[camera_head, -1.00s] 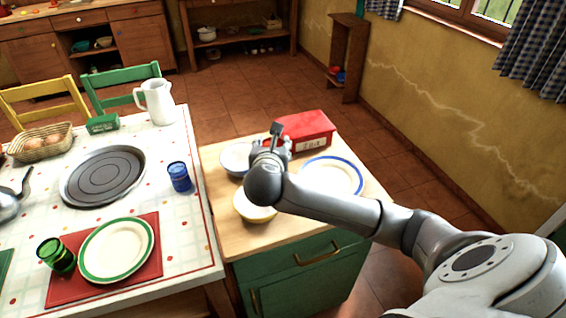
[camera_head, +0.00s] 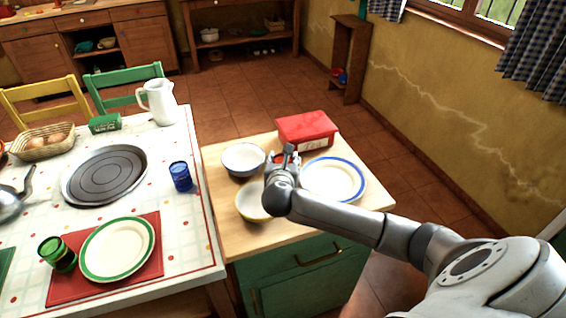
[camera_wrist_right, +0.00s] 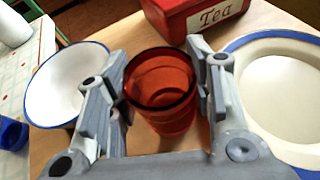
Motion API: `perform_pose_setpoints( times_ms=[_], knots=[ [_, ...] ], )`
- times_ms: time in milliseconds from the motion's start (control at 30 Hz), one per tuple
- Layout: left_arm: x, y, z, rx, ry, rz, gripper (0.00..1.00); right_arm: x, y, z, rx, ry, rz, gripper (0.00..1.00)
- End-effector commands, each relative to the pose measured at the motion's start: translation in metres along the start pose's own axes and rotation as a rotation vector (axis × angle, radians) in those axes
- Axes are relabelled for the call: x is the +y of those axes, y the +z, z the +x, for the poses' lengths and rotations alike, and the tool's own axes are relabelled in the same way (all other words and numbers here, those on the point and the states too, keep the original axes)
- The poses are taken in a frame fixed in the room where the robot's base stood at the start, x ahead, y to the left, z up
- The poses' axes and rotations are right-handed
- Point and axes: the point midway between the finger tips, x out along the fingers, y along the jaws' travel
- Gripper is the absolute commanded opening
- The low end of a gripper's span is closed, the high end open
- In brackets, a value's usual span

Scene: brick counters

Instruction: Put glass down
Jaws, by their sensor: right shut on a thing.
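My right gripper (camera_head: 282,162) is over the wooden top of the green cabinet, between the bowls and a blue-rimmed plate. In the right wrist view its fingers (camera_wrist_right: 164,72) are shut on a translucent red glass (camera_wrist_right: 163,98), one on each side. The glass looks upright and empty. In the head view only a bit of its red shows behind the gripper. I cannot tell whether its base touches the wooden top (camera_head: 296,232). My left gripper is not in view.
A red tea tin (camera_head: 307,129) stands behind the gripper. The blue-rimmed plate (camera_head: 333,180) is at its right, a white bowl (camera_head: 243,157) and a yellow-rimmed bowl (camera_head: 250,203) at its left. A blue glass (camera_head: 180,177) and a green glass (camera_head: 57,254) are on the dining table.

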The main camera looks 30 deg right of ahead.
Motion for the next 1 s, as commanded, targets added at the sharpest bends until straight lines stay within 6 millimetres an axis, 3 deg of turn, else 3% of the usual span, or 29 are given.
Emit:
perform_pose_setpoints(
  times_ms=[100,133,267,667,833,1000],
  knots=[
    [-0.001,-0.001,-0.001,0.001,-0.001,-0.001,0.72,0.0,-0.002,0.001,0.0,0.0,0.0,0.2],
    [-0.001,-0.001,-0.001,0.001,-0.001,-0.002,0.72,0.0,-0.003,0.001,0.0,0.0,0.0,0.52],
    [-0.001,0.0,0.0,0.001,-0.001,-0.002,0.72,0.0,-0.003,0.001,0.0,0.0,0.0,0.68],
    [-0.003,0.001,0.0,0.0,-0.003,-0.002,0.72,0.0,0.001,-0.001,-0.001,0.0,0.0,0.69],
    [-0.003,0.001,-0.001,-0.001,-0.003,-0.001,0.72,0.001,0.001,-0.023,0.0,0.002,-0.001,0.69],
    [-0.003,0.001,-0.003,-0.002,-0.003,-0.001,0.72,0.001,0.001,-0.059,0.0,0.004,0.0,0.69]
  ],
)
